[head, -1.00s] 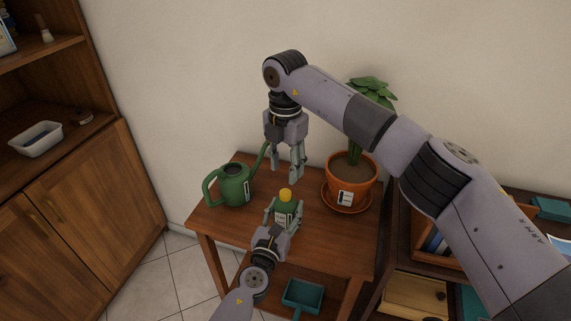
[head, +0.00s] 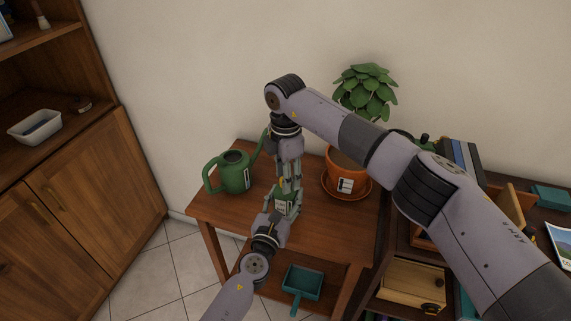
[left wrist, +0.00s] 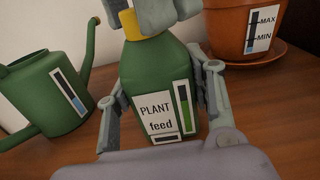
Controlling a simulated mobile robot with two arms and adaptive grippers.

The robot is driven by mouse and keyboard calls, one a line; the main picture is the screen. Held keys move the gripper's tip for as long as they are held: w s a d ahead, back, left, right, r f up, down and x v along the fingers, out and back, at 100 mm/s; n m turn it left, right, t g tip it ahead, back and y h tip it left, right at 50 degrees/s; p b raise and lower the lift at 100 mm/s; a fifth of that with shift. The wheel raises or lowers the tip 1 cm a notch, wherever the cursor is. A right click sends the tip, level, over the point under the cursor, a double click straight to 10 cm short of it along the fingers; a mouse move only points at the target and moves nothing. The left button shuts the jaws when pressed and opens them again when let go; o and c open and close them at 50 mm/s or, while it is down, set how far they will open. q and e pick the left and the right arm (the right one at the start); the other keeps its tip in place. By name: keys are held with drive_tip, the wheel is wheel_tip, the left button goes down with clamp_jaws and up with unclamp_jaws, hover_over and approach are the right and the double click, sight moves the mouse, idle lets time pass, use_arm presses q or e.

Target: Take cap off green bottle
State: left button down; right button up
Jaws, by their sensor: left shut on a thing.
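The green bottle (head: 284,207) stands upright on the small wooden table. In the left wrist view its label (left wrist: 160,118) reads "PLANT feed", and its yellow cap (left wrist: 146,25) is on the neck. My left gripper (left wrist: 160,88) is shut on the bottle's body, one finger on each side. My right gripper (head: 290,184) points straight down over the bottle, its fingers at the cap. In the left wrist view its grey fingertips (left wrist: 143,9) cover the upper part of the cap. I cannot tell whether they press on it.
A green watering can (head: 235,178) stands left of the bottle. A potted plant in an orange pot (head: 347,176) on a saucer (head: 330,192) stands to the right. The table's front right (head: 340,225) is bare.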

drive_tip(key=shift+f, duration=0.3)
drive_tip(key=shift+c, duration=0.6)
clamp_jaws()
